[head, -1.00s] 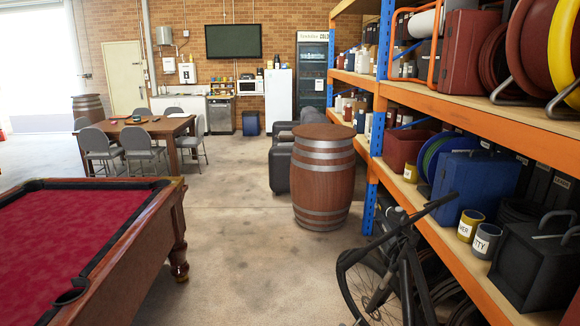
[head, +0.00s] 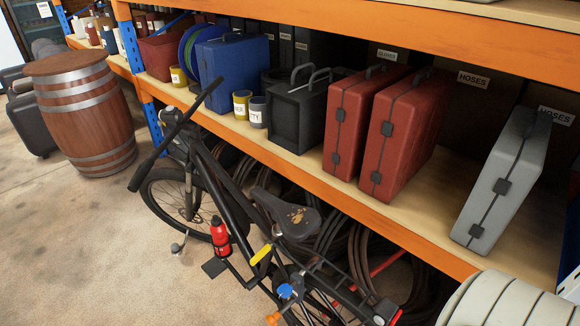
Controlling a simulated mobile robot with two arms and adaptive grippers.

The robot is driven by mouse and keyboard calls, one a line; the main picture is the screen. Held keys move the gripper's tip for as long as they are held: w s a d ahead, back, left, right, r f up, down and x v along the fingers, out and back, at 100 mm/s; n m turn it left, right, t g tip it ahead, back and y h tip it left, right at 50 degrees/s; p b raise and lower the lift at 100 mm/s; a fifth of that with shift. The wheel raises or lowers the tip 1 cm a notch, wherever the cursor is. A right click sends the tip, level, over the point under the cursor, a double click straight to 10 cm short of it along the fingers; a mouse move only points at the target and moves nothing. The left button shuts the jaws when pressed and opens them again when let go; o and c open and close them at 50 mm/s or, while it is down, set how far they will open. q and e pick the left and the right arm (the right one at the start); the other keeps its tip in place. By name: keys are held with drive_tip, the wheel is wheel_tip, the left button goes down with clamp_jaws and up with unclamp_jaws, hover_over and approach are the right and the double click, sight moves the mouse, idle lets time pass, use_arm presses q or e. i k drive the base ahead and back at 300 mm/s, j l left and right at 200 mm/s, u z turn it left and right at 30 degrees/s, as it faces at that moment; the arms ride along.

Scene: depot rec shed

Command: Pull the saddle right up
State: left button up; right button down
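A black bicycle (head: 212,171) stands in front of the shelving in the head view, its handlebar (head: 176,135) towards the barrel and its rear end towards the bottom of the picture. Its dark saddle (head: 286,213) has a worn, light-brown patch on top. The saddle sits low, close above the frame. A yellow lever or tab (head: 261,254) shows just below the saddle, at its left. How much of the seat post shows is hard to tell. Neither of my grippers is in view.
A wooden barrel (head: 85,112) stands at the left. The orange-edged shelf (head: 390,233) behind the bicycle holds a blue case (head: 234,75), red cases (head: 409,130) and a grey case (head: 505,172). Coiled hoses lie beneath it. The concrete floor (head: 90,240) left of the bicycle is clear.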

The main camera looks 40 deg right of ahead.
sight(296, 223)
drive_tip(key=z, duration=1.15)
